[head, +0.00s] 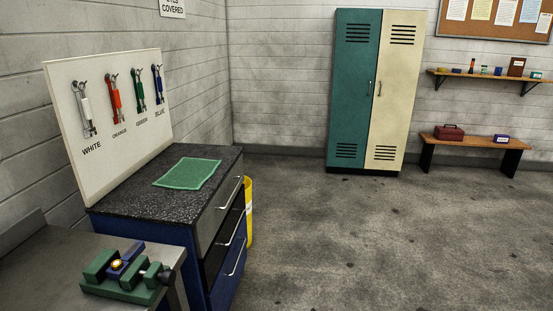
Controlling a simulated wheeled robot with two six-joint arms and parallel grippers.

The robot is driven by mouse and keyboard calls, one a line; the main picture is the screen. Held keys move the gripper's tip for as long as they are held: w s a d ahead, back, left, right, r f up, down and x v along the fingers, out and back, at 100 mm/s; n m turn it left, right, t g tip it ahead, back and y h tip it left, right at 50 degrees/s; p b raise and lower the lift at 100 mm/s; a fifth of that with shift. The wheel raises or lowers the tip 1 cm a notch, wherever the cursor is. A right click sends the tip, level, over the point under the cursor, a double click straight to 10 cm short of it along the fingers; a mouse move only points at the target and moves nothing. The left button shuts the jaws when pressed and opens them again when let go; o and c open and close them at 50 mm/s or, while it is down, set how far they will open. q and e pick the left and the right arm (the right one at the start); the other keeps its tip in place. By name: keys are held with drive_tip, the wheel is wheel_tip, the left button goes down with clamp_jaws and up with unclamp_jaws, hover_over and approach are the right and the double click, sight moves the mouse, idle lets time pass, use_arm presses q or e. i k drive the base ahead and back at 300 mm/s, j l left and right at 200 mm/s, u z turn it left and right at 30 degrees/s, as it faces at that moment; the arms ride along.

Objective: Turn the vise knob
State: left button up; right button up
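A green vise (125,277) sits on the grey metal bench (58,262) at the lower left of the head view. A dark round knob (164,277) is at its right end. A blue block with a round yellow-orange part on top (117,264) sits between the vise's green jaws; I cannot tell whether they touch it. Neither of my grippers shows in this view.
A blue drawer cabinet (160,238) with a dark speckled top and green cloth (188,173) stands beyond the bench. Tools hang on a white board (75,119). A yellow bin (249,210), lockers (376,90) and low bench (471,140) stand farther back. Floor at right is clear.

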sight(167, 278)
drive_tip(key=u, duration=1.25)
